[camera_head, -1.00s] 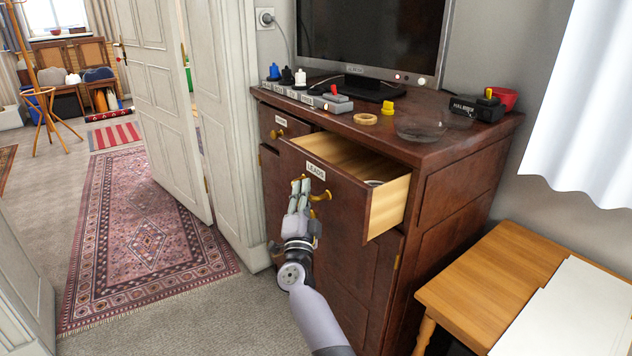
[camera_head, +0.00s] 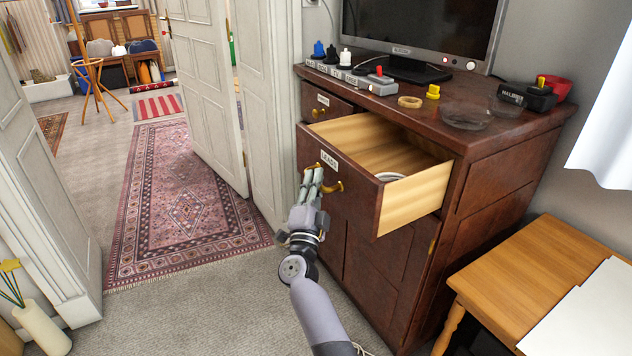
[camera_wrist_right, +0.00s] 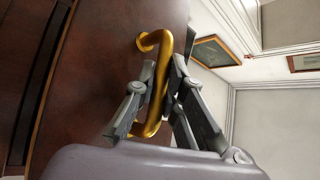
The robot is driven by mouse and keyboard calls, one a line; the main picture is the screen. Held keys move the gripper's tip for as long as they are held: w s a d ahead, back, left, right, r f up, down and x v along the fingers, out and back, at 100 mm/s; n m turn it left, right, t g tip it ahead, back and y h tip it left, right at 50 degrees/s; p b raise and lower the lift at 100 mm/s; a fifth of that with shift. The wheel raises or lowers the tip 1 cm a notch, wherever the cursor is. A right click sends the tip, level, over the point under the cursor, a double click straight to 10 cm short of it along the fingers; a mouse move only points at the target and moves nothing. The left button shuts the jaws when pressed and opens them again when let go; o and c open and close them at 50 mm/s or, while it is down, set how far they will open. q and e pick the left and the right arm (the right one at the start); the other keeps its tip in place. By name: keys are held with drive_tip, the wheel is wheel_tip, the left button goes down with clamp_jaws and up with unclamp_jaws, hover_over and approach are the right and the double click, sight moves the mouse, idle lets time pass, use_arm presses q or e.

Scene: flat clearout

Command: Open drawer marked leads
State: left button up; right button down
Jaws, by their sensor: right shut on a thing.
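The drawer marked LEADS (camera_head: 350,196) is in the upper part of a dark brown wooden cabinet (camera_head: 497,200). It is pulled out, showing its pale wooden inside and side wall; a whitish round thing (camera_head: 390,176) shows partly inside. My right gripper (camera_head: 313,178) is at the drawer front, just below the LEADS label (camera_head: 330,161). Its fingers are shut on the brass drawer handle (camera_head: 335,186). In the right wrist view the curved handle (camera_wrist_right: 154,125) passes between the two fingers (camera_wrist_right: 165,95). My left gripper is not in view.
A smaller drawer (camera_head: 322,106) beside it is shut. A power strip with plugs (camera_head: 350,76), a monitor (camera_head: 420,35), a tape roll (camera_head: 410,102) and a glass dish (camera_head: 466,115) stand on top. A wooden table (camera_head: 535,262) is at right. A door (camera_head: 205,90) stands left; carpet is clear in front.

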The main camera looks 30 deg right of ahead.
drive_tip(key=c, duration=1.7)
unclamp_jaws()
drive_tip(key=shift+o, duration=0.2)
